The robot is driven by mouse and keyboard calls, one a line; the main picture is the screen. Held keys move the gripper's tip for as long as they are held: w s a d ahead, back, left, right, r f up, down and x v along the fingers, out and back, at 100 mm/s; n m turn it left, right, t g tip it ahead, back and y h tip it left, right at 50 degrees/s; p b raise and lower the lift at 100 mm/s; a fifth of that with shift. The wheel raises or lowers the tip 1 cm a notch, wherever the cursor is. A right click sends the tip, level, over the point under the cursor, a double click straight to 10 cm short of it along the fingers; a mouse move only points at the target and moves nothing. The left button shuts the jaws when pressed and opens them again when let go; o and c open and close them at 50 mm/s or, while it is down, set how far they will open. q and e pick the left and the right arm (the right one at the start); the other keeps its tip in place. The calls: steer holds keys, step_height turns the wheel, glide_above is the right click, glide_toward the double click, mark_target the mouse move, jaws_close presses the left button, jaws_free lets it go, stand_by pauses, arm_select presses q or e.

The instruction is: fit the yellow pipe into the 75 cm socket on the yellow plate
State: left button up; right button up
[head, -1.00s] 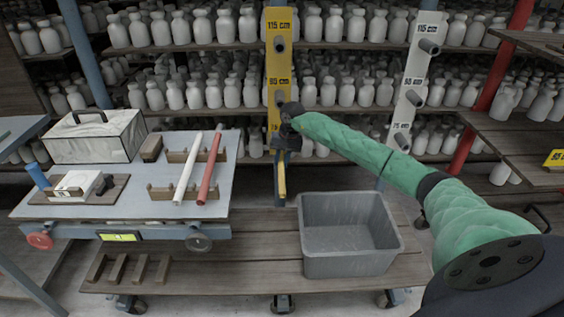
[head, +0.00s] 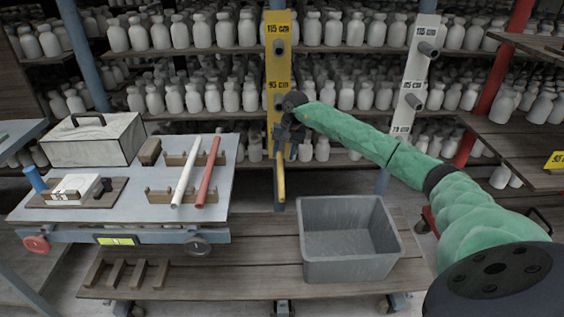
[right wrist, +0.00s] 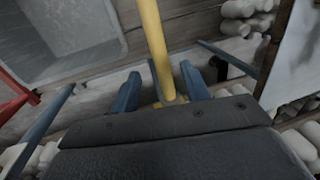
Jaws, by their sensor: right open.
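The yellow pipe (head: 281,183) sticks out toward me from low on the yellow plate (head: 278,68), near its 75 cm level. In the right wrist view the pipe (right wrist: 153,38) runs down between my two blue fingers, and its lower end meets a fitting there. My right gripper (head: 288,142) is at the plate's lower part and covers the 75 cm label and socket in the head view. In the right wrist view the gripper (right wrist: 161,90) is open, with a gap on both sides of the pipe. My left gripper is not in view.
A grey bin (head: 347,269) stands on the low wooden platform in front. A cart (head: 125,208) at left holds a white pipe (head: 186,175), a red pipe (head: 209,172) and a box (head: 95,141). A white plate (head: 417,70) with sockets stands at right. Shelves of bottles fill the back.

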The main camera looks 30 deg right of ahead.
steer(key=shift+s+d+r, duration=0.1)
steer(key=shift+d+r, duration=0.05)
steer(key=shift+r, duration=0.6)
steer(key=shift+s+d+r, duration=0.1)
steer(key=shift+r, duration=0.65)
